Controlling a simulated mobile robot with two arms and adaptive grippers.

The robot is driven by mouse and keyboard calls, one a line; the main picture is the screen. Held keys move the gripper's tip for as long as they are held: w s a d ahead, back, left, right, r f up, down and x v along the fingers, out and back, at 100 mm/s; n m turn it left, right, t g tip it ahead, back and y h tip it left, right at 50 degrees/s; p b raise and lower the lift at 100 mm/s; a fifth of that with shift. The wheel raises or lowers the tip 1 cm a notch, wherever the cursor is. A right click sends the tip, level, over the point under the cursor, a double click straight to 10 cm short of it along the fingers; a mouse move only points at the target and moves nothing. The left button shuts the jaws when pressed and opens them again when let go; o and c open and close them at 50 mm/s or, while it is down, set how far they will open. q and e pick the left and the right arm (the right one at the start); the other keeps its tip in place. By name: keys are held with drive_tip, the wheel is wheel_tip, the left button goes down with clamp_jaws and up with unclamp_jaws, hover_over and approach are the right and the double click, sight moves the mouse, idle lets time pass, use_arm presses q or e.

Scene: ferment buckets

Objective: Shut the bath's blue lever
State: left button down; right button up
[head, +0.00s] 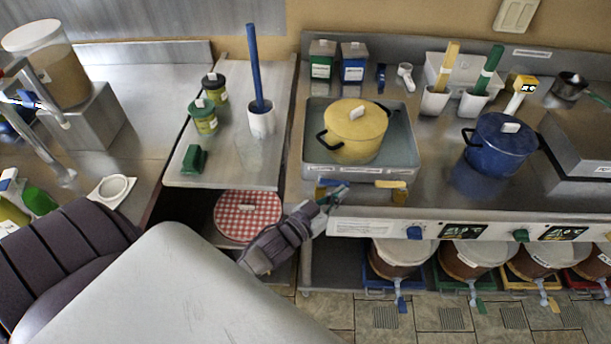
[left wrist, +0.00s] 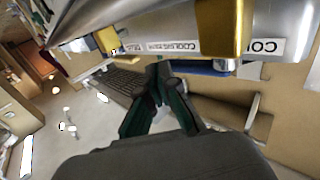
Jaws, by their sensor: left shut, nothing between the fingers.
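The bath (head: 412,172) is a steel basin holding a yellow pot (head: 355,135) with two black handles. At its front left a small blue part (head: 327,183), apparently the blue lever, is partly covered by my left gripper (head: 338,193). A yellow lever (head: 391,184) is to its right. My left gripper is shut and empty, its fingertips close to the blue part; I cannot tell whether they touch. In the left wrist view the shut dark green fingers (left wrist: 160,75) are beside a blue bar (left wrist: 203,67) under a labelled steel edge. My right gripper is not in view.
A front panel (head: 375,228) with a blue knob (head: 414,232) runs below the bath. Buckets with taps stand beneath it. A red checked round lid (head: 247,214) is on a lower shelf beside my left forearm. A blue pot (head: 497,145) stands right.

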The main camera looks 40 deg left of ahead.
use_arm(q)
drive_tip(key=shift+w, duration=0.35)
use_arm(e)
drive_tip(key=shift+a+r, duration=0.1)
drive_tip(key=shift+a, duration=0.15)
use_arm(q)
drive_tip(key=shift+d, duration=0.1)
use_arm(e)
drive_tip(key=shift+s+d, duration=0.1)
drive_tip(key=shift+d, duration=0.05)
